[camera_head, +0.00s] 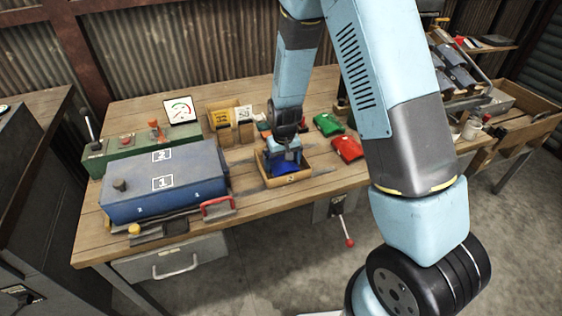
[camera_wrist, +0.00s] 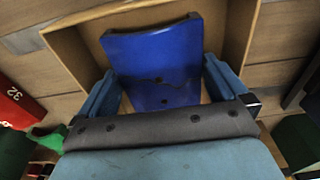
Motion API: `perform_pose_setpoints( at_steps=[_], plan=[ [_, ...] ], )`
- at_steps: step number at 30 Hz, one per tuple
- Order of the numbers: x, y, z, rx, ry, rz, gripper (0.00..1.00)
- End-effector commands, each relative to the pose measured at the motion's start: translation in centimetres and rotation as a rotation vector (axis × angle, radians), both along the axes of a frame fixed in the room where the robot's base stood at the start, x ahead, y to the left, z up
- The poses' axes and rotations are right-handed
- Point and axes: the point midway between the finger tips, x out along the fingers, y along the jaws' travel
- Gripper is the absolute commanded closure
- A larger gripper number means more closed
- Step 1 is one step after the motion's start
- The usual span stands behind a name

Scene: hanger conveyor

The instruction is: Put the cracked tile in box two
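A blue tile (camera_wrist: 155,60) with a dark crack-like line across its middle lies in a small wooden tray (camera_wrist: 237,30). In the head view the blue tile (camera_head: 284,168) shows below my gripper (camera_head: 283,150), inside the tray (camera_head: 303,176). In the wrist view my gripper (camera_wrist: 165,90) has one finger on each side of the tile, with narrow gaps visible; it looks open. A large blue box (camera_head: 130,200) at left carries two white labels that seem to read 2 and 1. I cannot tell which part is box two.
A green control panel (camera_head: 95,160) with levers stands behind the blue box. A red piece (camera_head: 347,148) and a green piece (camera_head: 327,124) lie right of the tray. A wooden holder (camera_head: 222,117) with number cards stands behind.

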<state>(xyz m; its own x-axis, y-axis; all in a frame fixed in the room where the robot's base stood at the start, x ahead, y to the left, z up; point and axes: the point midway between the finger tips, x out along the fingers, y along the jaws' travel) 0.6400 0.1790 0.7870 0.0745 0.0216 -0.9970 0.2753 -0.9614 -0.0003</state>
Motion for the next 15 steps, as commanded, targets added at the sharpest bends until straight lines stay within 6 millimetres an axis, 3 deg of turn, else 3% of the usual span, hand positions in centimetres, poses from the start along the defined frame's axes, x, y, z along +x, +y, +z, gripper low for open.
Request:
perform_pose_setpoints(
  at_steps=[8, 15],
  plan=[
    [0.0, 0.0, 0.2, 0.0, -0.001, 0.0, 0.0],
    [-0.1, 0.0, 2.6, 0.001, -0.004, 0.002, 0.0]
  ],
)
